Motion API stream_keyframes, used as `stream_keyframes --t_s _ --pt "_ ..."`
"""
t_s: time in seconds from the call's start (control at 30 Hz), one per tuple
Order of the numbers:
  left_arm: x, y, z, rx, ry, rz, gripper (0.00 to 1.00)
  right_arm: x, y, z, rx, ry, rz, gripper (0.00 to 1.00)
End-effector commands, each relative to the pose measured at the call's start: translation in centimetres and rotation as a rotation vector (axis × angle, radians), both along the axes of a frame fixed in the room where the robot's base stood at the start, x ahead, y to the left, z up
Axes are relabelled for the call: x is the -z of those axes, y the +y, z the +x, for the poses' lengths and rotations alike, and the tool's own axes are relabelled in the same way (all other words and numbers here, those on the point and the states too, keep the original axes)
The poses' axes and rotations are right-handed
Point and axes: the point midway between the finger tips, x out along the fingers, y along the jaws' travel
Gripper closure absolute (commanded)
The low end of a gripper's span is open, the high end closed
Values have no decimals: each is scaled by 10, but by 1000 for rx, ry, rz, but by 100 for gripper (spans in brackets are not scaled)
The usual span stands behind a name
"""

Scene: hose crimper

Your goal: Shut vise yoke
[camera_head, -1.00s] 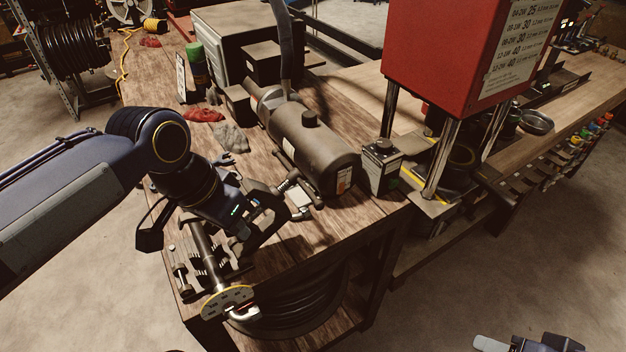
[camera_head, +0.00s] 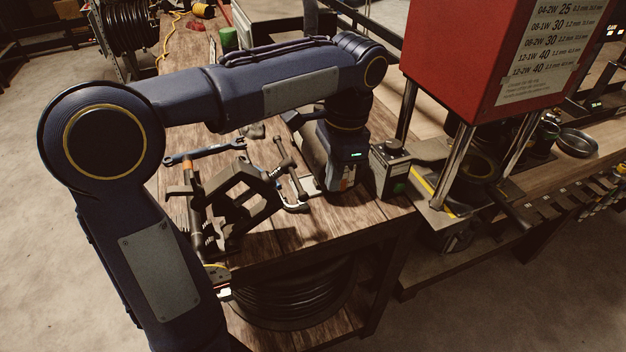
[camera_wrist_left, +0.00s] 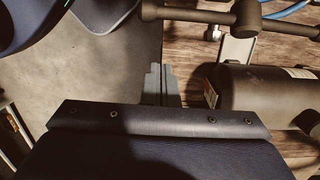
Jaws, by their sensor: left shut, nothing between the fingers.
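The black vise with its yoke (camera_head: 243,196) sits at the table's front left corner in the head view. The yoke leans to the right, and its screw with a T-handle bar (camera_head: 291,168) points toward the grey motor. Whether its hook is latched cannot be told. The T-handle bar also shows at the top of the left wrist view (camera_wrist_left: 225,17). My left arm arches over the vise, with its hand right of the T-handle; the fingertips are hidden in the head view. In the left wrist view my left gripper (camera_wrist_left: 160,78) is shut and empty, apart from the bar. My right gripper is out of view.
The grey motor cylinder (camera_wrist_left: 265,88) lies close right of my left fingers. A blue-handled wrench (camera_head: 205,152) lies behind the vise. A small control box (camera_head: 389,165) and the red press (camera_head: 470,65) stand to the right. Floor shows beyond the table's front edge.

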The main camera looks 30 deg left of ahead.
Motion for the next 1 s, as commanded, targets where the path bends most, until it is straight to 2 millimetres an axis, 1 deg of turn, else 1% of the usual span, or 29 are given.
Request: stream_keyframes --t_s 0.03,0.1,0.13,0.17,0.3,0.4,0.83,1.0 --pt "11 1 -2 -1 4 2 100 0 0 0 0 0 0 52" --pt "19 4 -4 -3 1 1 100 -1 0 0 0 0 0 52" --pt "12 8 -8 -5 -4 0 100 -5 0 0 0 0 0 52" --pt "9 11 -11 -5 -4 0 100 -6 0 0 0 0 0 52" --pt "3 21 -22 -4 -2 -1 100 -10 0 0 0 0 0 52" --pt "1 25 -26 -3 -1 0 100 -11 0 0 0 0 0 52" --pt "0 26 -28 -2 -2 -1 100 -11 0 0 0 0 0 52" --pt "-4 28 -29 -3 -23 -18 100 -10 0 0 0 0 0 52"
